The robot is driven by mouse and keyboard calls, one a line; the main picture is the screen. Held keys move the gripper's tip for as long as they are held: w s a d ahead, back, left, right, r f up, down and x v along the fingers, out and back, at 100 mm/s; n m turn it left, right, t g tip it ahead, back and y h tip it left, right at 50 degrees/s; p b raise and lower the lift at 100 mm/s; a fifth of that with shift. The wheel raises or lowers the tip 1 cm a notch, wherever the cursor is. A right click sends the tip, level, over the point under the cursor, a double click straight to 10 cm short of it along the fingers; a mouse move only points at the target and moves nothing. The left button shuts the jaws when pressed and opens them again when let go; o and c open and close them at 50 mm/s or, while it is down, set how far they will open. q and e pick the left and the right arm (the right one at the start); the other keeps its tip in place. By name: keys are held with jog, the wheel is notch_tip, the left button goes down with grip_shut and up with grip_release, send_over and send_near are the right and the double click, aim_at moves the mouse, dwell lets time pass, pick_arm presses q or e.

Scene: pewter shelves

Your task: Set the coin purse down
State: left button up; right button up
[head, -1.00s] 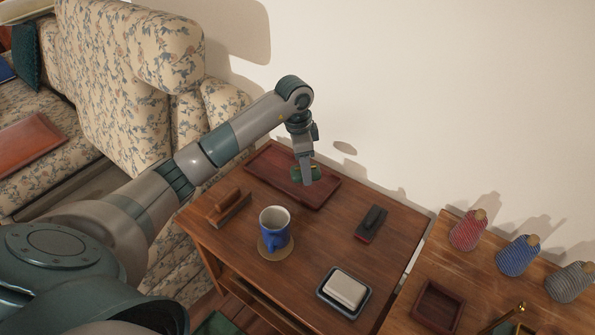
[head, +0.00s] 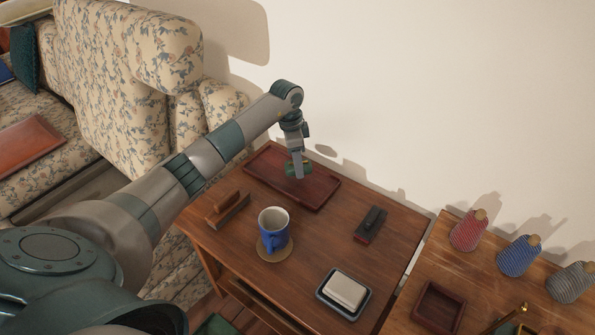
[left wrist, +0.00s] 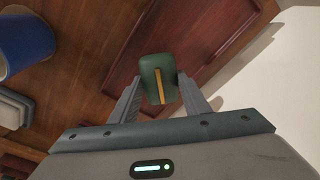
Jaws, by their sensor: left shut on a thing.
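The coin purse (head: 291,169) is small and green, with a yellow stripe that shows in the left wrist view (left wrist: 152,82). My left gripper (head: 299,168) is shut on it, with one finger on each side. The purse is over the dark red wooden tray (head: 320,189) at the back of the small table. Whether it touches the tray floor I cannot tell. The tray also shows in the left wrist view (left wrist: 196,32). My right gripper is not in view.
A blue mug (head: 273,229) stands on a round coaster. A wooden-handled brush (head: 227,209), a dark stamp-like block (head: 370,224) and a soap dish (head: 343,294) are on the table. Thread cones (head: 468,230) stand on the neighbouring table. A wall rises behind.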

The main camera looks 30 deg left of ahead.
pick_arm(q)
jog(key=shift+f, duration=1.85)
jog(key=shift+f, duration=0.15)
jog(key=o, duration=1.1)
jog(key=r, duration=0.8)
jog(key=s+a+r, duration=0.1)
jog(key=r, duration=0.3)
jog(key=shift+r, duration=0.15)
